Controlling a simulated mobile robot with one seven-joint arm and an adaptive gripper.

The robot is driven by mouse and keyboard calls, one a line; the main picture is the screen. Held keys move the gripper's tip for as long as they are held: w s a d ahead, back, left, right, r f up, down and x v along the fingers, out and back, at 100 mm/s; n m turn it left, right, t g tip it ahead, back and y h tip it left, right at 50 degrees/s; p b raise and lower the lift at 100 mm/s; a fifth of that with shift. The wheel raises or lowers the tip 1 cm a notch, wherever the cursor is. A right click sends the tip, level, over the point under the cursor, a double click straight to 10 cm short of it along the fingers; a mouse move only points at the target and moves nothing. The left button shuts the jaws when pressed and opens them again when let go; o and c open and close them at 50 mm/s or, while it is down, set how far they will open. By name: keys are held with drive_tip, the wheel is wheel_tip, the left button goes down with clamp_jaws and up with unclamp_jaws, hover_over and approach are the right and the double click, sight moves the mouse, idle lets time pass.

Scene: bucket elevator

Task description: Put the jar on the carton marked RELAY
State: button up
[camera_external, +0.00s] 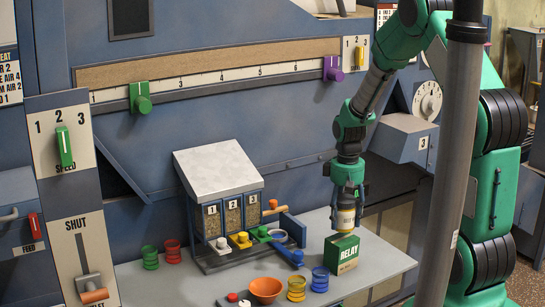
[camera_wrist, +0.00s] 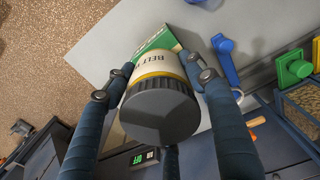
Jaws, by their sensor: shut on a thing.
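The jar (camera_external: 344,220) has a cream label, a yellow band and a dark lid. My gripper (camera_external: 346,196) is shut around it from above and holds it upright. In the wrist view the jar's dark lid (camera_wrist: 161,117) faces the camera, with fingers on both sides and part of its label reading "BELT". The green carton marked RELAY (camera_external: 341,254) stands on the grey table directly below the jar. The jar's bottom is at or just above the carton's top; I cannot tell whether they touch. The carton's green edge (camera_wrist: 160,43) shows behind the jar in the wrist view.
On the grey table (camera_external: 385,262) are an orange bowl (camera_external: 265,289), yellow rings (camera_external: 296,287) and blue rings (camera_external: 320,279) left of the carton. A hopper unit (camera_external: 222,168) with coloured levers stands behind; its blue lever (camera_external: 290,256) reaches near the carton. A grey post (camera_external: 452,160) stands in front.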

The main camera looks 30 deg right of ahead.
sight(346, 198)
drive_tip(key=shift+f+b, duration=0.3)
drive_tip(key=shift+f, duration=1.4)
drive_tip(key=shift+f, duration=0.15)
drive_tip(key=o, duration=1.5)
wheel_tip(346, 198, up, 12)
drive_tip(key=shift+r+p, duration=0.15)
drive_tip(key=shift+p, duration=0.75)
